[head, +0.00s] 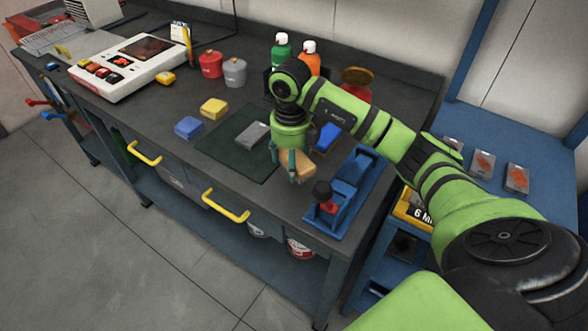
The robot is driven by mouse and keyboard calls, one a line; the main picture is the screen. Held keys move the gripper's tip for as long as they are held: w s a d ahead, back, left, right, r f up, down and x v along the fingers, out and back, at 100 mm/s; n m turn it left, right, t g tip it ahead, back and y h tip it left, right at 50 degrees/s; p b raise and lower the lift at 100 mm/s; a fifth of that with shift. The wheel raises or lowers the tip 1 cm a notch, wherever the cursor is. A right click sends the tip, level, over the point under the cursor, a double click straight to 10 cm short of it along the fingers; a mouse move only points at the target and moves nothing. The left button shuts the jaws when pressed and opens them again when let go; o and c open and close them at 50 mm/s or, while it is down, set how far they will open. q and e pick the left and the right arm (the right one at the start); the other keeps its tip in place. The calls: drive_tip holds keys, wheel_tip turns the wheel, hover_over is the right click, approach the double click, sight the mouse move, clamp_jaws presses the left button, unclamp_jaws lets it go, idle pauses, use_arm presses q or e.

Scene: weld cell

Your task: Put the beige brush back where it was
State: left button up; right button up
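The beige brush (299,167) is at the front of the dark workbench, just right of the dark green mat. My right gripper (290,168) points down from the green arm that comes in from the right. Its fingers are around the brush and appear shut on it. The fingers hide part of the brush, and I cannot tell whether it touches the bench top. My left gripper is not in view.
A grey block (253,134) lies on the green mat (232,154). Yellow (213,109) and blue (188,128) blocks stand left of it. A blue fixture (352,196) is right of the brush, and a blue object (327,137) lies behind. Bottles (281,52) stand at the back.

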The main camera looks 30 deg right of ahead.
drive_tip(key=shift+f, duration=0.7)
wheel_tip(320, 180, down, 3)
drive_tip(key=shift+s+f+p, duration=0.1)
drive_tip(key=shift+s+p, duration=0.05)
drive_tip(key=shift+p, duration=0.45)
drive_tip(key=shift+f, duration=0.3)
drive_tip(key=o, duration=1.1)
